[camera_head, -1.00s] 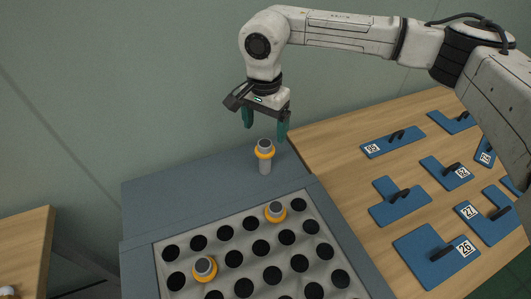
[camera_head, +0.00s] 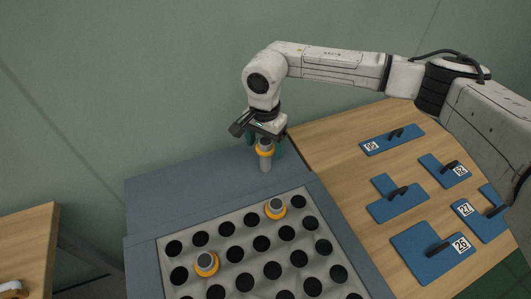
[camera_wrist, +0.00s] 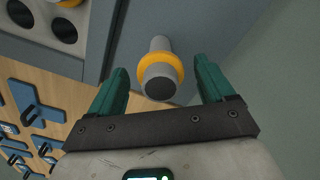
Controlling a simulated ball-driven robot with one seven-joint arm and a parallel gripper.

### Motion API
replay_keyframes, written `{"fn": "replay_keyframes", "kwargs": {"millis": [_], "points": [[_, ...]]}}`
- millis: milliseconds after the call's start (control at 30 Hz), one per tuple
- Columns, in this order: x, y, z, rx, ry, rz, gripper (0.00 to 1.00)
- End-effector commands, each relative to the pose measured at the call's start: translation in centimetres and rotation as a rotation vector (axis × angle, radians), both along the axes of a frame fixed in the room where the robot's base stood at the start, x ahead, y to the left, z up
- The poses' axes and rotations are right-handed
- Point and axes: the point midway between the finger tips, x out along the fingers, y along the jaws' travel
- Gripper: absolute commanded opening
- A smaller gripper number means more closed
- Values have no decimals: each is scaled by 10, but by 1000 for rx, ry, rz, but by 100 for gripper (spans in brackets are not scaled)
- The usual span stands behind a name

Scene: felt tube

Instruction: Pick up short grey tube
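A short grey tube (camera_head: 265,164) with an orange collar stands upright on the grey-blue ledge (camera_head: 205,184) behind the rack. My gripper (camera_head: 266,150) has come down over its top, fingers pointing down. In the wrist view the tube (camera_wrist: 160,73) sits between the two green fingertips of my gripper (camera_wrist: 162,78), with a visible gap on each side. The gripper is open and not closed on the tube. Two other grey tubes with orange collars sit in rack holes, one at the upper middle (camera_head: 275,207) and one at the left (camera_head: 206,262).
The rack (camera_head: 209,248) has several rows of dark holes, mostly empty. A wooden table (camera_head: 340,150) on the right holds several blue plates with black handles (camera_head: 391,139). Another wooden table edge (camera_head: 30,235) shows at the lower left. A wall stands behind the ledge.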

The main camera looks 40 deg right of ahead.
Motion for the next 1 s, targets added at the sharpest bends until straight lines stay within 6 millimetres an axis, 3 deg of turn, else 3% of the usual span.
{"fn": "replay_keyframes", "kwargs": {"millis": [67,567,1000], "points": [[0,0,0,0,0,0,74],[0,0,0,0,0,0,26],[1,-1,12,-2,-1,0,26]]}}
